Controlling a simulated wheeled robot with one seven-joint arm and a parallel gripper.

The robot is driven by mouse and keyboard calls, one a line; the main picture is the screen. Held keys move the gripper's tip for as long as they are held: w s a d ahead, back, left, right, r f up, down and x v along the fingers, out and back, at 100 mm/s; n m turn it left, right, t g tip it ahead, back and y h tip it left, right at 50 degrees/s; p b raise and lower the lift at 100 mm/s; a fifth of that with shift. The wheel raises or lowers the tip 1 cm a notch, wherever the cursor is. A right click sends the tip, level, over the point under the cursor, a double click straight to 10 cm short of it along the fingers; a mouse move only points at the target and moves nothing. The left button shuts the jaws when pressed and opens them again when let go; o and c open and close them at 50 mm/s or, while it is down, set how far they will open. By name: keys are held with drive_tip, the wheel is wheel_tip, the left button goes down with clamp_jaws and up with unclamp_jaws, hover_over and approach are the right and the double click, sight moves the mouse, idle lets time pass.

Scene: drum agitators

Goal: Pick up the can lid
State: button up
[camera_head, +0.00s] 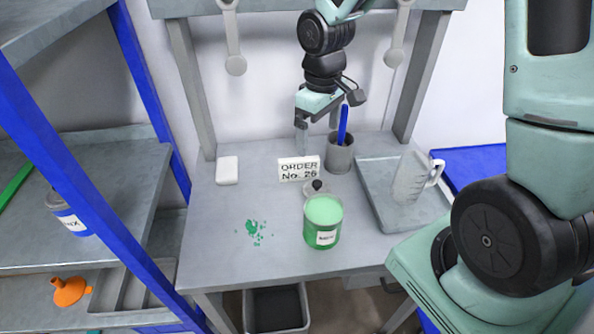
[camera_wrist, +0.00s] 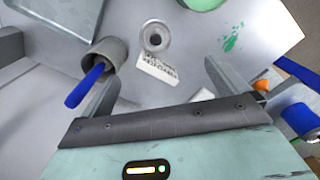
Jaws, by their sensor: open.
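The can lid (camera_head: 312,192) is a small grey disc with a dark knob, lying on the workbench behind the green-filled can (camera_head: 322,228), which partly hides it in the head view. In the wrist view the lid (camera_wrist: 155,37) shows whole, as a round grey disc near the top middle. The can (camera_wrist: 200,3) shows there only as a green edge at the top. My gripper (camera_head: 318,127) is open and empty, above the back of the bench, behind the lid. In the wrist view its fingers (camera_wrist: 158,82) are spread wide, with the lid beyond them.
An "ORDER No. 26" sign (camera_head: 299,169) stands behind the lid. A grey cup (camera_head: 339,155) with a blue stick is close by my gripper. A tray (camera_head: 378,200) with a clear jug (camera_head: 412,178) is at right. A green spill (camera_head: 254,231) and a white block (camera_head: 227,170) are at left.

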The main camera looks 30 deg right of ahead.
drive_tip(key=p, duration=0.2)
hover_over(317, 183)
drive_tip(key=f, duration=1.1)
drive_tip(key=shift+w+f, duration=0.2)
drive_tip(key=shift+w, duration=0.1)
drive_tip(key=shift+s+f+p, duration=0.15)
drive_tip(key=shift+f+p, duration=0.35)
drive_tip(key=shift+f, duration=1.05)
drive_tip(key=shift+s+f+p, duration=0.1)
drive_tip(key=shift+f+p, duration=0.35)
drive_tip(key=shift+f, duration=1.05)
drive_tip(key=c, duration=1.1)
